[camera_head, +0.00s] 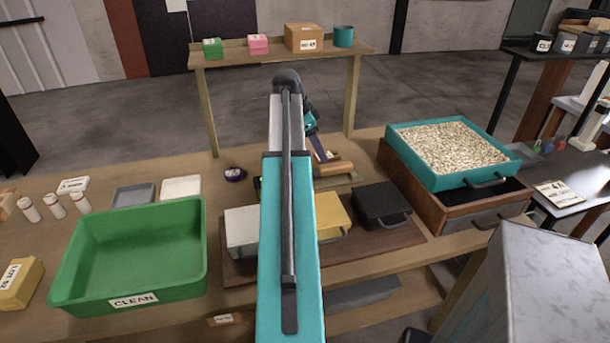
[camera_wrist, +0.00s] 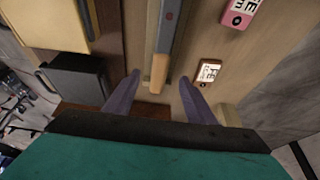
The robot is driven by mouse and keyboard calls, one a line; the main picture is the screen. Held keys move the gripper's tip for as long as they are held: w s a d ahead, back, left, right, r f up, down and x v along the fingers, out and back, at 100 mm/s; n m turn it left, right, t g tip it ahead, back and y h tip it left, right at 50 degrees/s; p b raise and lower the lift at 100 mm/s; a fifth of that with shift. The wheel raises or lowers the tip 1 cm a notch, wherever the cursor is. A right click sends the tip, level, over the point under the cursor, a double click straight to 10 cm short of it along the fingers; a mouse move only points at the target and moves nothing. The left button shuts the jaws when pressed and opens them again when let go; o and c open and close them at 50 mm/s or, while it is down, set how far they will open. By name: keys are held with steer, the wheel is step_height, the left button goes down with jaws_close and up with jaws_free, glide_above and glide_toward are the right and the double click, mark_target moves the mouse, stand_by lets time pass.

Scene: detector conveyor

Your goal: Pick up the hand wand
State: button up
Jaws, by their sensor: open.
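The hand wand (camera_wrist: 172,30) shows in the wrist view as a long blue-grey bar with a small red mark and a tan handle (camera_wrist: 158,73). It lies in a shallow wooden holder on the bench. In the head view its tan handle (camera_head: 333,168) shows right of my arm; the rest is mostly hidden. My gripper (camera_wrist: 159,77) is open and empty. Its two purple-grey fingers stand on either side of the handle end in the wrist view, apart from it. In the head view my gripper (camera_head: 319,150) is just behind the handle, partly hidden by my arm.
Yellow (camera_head: 332,215) and black (camera_head: 381,204) boxes stand in front of the wand. A green CLEAN tray (camera_head: 130,300) is at left. A teal tray of pale pellets (camera_head: 415,165) sits at right. A raised shelf (camera_head: 270,55) stands behind. A small label tag (camera_wrist: 208,72) lies beside the wand.

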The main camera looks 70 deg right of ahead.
mark_target(326, 166)
steer(key=shift+x, duration=1.35)
steer(key=shift+p+x, duration=1.1)
steer(key=shift+x, duration=1.45)
steer(key=shift+w, duration=0.1)
jaws_close()
